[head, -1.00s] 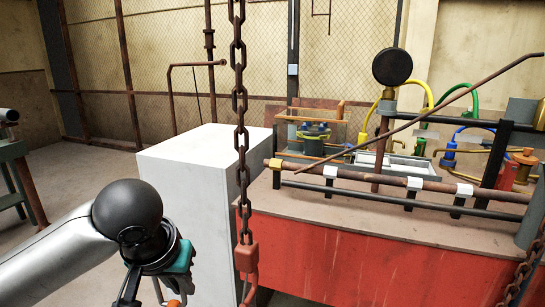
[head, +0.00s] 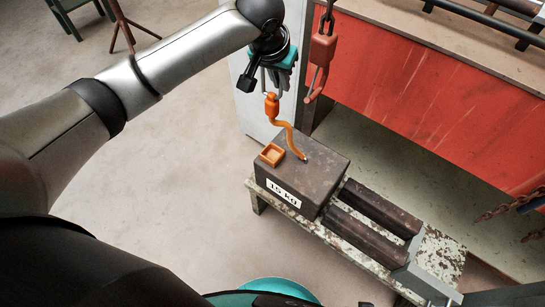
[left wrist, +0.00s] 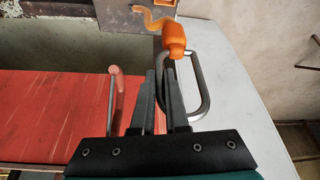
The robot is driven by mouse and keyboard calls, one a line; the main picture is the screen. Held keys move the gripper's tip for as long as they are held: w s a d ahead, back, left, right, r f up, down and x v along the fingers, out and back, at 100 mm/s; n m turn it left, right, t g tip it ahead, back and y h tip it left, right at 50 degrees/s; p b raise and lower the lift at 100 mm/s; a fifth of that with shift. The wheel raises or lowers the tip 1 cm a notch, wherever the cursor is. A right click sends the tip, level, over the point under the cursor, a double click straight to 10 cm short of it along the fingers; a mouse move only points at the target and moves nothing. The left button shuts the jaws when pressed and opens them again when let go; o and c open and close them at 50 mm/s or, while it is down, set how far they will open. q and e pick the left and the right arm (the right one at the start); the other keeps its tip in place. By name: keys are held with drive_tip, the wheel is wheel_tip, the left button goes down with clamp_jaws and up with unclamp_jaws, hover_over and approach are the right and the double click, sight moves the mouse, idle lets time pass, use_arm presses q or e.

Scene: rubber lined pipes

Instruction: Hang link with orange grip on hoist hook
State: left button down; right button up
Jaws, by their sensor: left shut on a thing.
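The link with the orange grip shows in the head view as an orange collar (head: 272,103) below my left gripper (head: 275,76). In the left wrist view its metal loop (left wrist: 207,90) and orange collar (left wrist: 174,38) are at the fingertips of my left gripper (left wrist: 166,68), which is shut on it. A curved orange piece (head: 287,132) runs from the collar down to the dark 15 kg block (head: 318,178). The red hoist hook (head: 313,88) hangs just right of the gripper, apart from the link; it also shows in the left wrist view (left wrist: 115,98). My right gripper is not in view.
The block rests on a worn low bench (head: 445,260) beside dark bars (head: 372,208). A red-sided workbench (head: 430,95) stands behind. A white cabinet (head: 248,112) is behind the gripper. The floor (head: 150,190) at left is open.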

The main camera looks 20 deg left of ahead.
sight(280, 107)
use_arm(q)
drive_tip(key=shift+w+f, duration=0.2)
drive_tip(key=shift+f, duration=0.15)
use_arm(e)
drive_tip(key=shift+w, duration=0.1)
use_arm(q)
drive_tip(key=shift+f, duration=0.3)
wheel_tip(280, 107, down, 7)
drive_tip(key=b, duration=0.3)
drive_tip(key=shift+f, duration=0.1)
wheel_tip(280, 107, down, 8)
drive_tip(key=b, duration=0.4)
drive_tip(key=shift+f, duration=0.25)
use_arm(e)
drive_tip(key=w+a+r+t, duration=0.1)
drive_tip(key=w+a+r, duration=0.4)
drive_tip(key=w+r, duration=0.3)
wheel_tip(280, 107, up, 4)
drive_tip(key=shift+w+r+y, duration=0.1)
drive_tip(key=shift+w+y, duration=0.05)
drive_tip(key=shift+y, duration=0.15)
use_arm(q)
wheel_tip(280, 107, down, 3)
drive_tip(key=shift+f+b, duration=0.15)
drive_tip(key=shift+b, duration=0.25)
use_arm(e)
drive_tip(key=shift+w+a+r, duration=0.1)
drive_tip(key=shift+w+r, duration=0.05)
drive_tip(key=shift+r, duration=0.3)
